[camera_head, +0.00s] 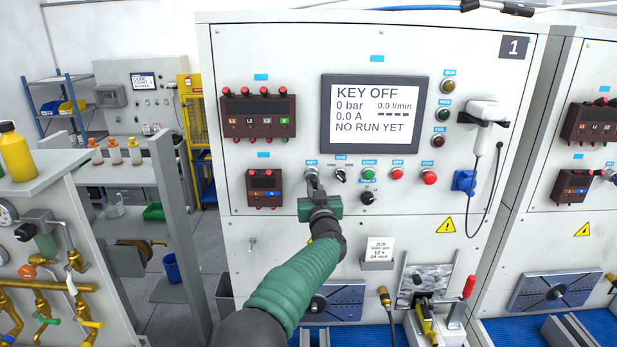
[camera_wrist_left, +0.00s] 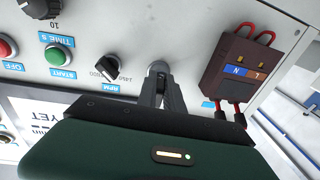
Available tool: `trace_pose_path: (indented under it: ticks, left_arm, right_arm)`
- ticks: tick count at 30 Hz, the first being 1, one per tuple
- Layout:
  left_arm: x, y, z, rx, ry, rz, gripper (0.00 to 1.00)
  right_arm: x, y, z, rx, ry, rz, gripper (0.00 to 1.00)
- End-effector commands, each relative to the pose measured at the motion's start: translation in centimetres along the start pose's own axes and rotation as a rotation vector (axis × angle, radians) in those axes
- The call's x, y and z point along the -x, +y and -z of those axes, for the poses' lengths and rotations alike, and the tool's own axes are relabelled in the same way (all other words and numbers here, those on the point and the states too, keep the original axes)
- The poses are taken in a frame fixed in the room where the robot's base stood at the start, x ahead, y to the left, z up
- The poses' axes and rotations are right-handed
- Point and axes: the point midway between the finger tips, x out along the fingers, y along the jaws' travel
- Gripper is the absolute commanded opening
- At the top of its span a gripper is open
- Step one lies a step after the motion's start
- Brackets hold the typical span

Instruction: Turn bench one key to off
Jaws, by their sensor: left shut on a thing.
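Bench one's panel (camera_head: 235,40) carries the number 1 at its top right. Its screen (camera_head: 374,112) reads KEY OFF, 0 bar, 0.0 A, NO RUN YET. My left gripper (camera_head: 313,180) reaches up to the key switch (camera_head: 311,171) under the KEY label, left of the RPM knob. The left wrist view shows the gripper's fingers (camera_wrist_left: 161,80) shut on the key at the panel face. The fingers hide most of the key, so its angle cannot be made out. My right gripper is in neither view.
The black RPM knob (camera_head: 341,175), green START button (camera_head: 369,174) and red OFF button (camera_head: 397,174) sit just right of the gripper. A brown terminal block (camera_head: 264,188) is close on its left. A job card (camera_head: 380,248) stands below.

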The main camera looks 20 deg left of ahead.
Motion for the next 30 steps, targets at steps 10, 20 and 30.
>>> trace_pose_path:
  ticks: [10,20,30]
  left_arm:
    - [0.01,0.62,-0.19,-0.001,-0.005,-0.012,0.0]
    - [-0.06,0.16,-0.03,-0.001,-0.002,-0.006,0.36]
    - [-0.05,-0.17,0.16,0.001,0.001,-0.003,0.36]
  right_arm:
    - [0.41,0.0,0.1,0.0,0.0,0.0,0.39]
    - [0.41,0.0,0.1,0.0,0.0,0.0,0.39]
    - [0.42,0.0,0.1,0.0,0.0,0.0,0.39]
